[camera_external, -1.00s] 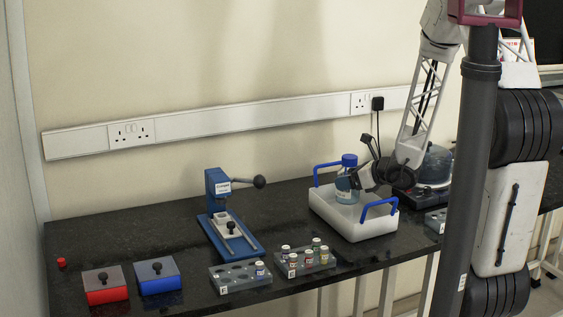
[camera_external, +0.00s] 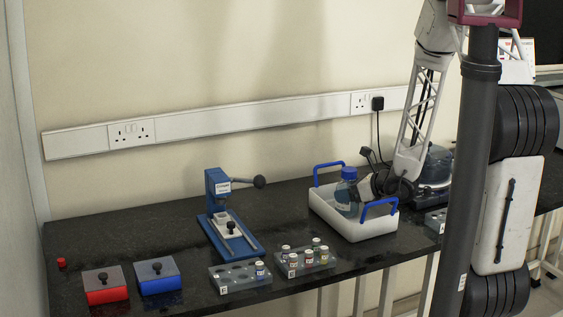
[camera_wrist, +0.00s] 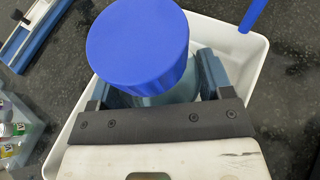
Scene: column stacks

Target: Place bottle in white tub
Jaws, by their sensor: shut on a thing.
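The bottle (camera_external: 345,200) is clear blue with a blue cap. In the external view it stands roughly upright, its lower part inside the white tub (camera_external: 372,229) behind the front wall. The tub has two blue handles. My gripper (camera_external: 362,188) is shut on the bottle from the right side. In the wrist view the blue cap (camera_wrist: 138,42) fills the upper middle, with my gripper's fingers (camera_wrist: 155,85) on either side of the bottle. The tub's rim (camera_wrist: 257,62) surrounds it there. The bottle's base is hidden, so I cannot tell if it touches the tub floor.
A blue press (camera_external: 228,220) stands left of the tub. Vial racks (camera_external: 305,262) sit in front. Red (camera_external: 105,287) and blue (camera_external: 158,278) boxes lie at the far left. A clear jar (camera_external: 436,165) stands behind my gripper. The back left of the black bench is clear.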

